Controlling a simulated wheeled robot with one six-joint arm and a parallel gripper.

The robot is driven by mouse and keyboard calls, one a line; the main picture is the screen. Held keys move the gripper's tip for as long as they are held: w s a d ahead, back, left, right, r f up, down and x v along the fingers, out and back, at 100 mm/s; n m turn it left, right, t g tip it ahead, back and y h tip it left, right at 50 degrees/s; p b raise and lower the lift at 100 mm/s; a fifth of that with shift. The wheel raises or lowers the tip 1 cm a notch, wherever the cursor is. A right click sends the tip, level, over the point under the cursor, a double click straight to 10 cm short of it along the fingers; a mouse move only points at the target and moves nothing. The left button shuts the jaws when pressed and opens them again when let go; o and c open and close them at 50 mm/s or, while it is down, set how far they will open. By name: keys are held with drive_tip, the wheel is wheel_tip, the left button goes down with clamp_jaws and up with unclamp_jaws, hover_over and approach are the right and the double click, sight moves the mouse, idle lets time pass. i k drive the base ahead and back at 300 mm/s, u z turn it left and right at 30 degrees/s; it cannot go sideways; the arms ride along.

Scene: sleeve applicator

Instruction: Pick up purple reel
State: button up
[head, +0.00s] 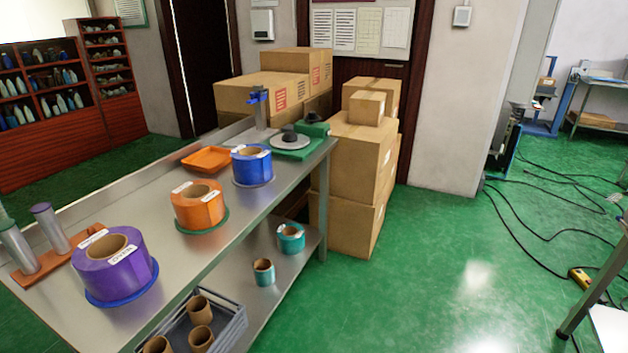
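The purple reel (114,265) is a thick roll with a brown cardboard core and white labels on its top and side. It lies flat on a blue round base (122,294) at the near left end of the metal table (165,248). My gripper is not in view.
An orange reel (198,206) and a blue reel (252,165) stand farther along the table. An orange stand with grey posts (49,229) is close to the purple reel's left. An orange tray (207,159) lies behind.

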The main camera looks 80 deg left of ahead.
sight(113, 264)
drive_tip(key=u, duration=0.8)
drive_tip(key=k, duration=1.05)
drive_tip(key=u, duration=1.15)
drive_tip(key=i, duration=0.75)
drive_tip(key=u, duration=0.85)
drive_tip(key=i, duration=0.65)
drive_tip(key=u, duration=0.7)
